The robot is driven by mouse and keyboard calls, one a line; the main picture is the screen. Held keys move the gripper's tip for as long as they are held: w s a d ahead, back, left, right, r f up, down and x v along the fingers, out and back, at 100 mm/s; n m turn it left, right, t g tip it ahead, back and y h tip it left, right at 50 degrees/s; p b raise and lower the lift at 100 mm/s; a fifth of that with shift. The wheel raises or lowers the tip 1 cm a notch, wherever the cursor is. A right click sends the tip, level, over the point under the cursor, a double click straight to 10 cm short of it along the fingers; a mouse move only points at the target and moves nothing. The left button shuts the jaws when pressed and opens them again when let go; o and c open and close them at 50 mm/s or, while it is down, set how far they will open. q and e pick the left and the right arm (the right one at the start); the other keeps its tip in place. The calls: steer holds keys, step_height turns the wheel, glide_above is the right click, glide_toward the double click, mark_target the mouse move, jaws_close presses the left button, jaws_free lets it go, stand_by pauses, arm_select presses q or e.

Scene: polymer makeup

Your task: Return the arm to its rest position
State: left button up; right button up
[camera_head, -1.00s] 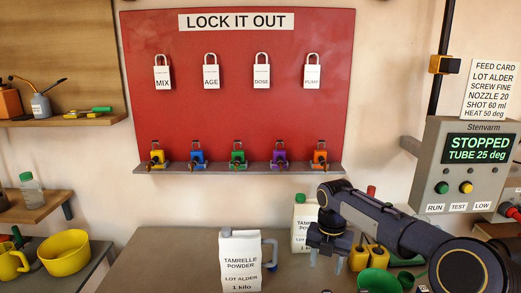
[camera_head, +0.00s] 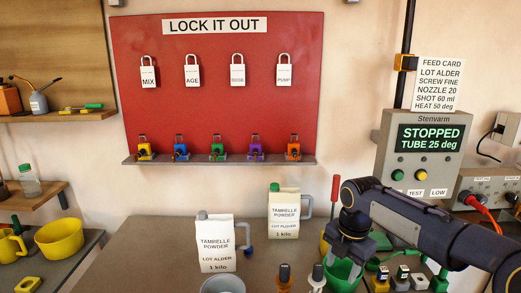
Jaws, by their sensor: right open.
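My right arm comes in from the right edge over the bench. Its gripper (camera_head: 347,258) points downward, open, with nothing seen between its fingers. It is over or just in front of a green cup or funnel (camera_head: 343,275); I cannot tell whether they touch. My left gripper is not in view. A white jug labelled Lot Alder (camera_head: 214,250) and a cream jug labelled Lot Plover (camera_head: 284,215) stand upright on the bench, left of the right gripper and apart from it.
The control box (camera_head: 425,150) reads STOPPED above the right arm. A screwdriver with a red handle (camera_head: 335,190) is close behind the gripper. Small bottles (camera_head: 284,278) stand at the front. Several padlocks hang on the red board (camera_head: 220,105). The bench's left part (camera_head: 150,255) is clear.

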steer(key=s+d+r+m+t+y, duration=0.1)
steer(key=s+d+r+m+t, duration=0.15)
steer(key=s+m, duration=1.15)
steer(key=s+a+f+m+t+y, duration=0.1)
steer(key=s+f+m, duration=0.1)
steer(key=s+m, duration=0.4)
steer(key=s+f+m+t+y, duration=0.1)
steer(key=s+f+m, duration=0.2)
steer(key=s+m, duration=0.4)
steer(key=shift+s+a+m, duration=0.3)
steer(key=shift+s+a, duration=0.05)
steer(key=shift+s, duration=0.5)
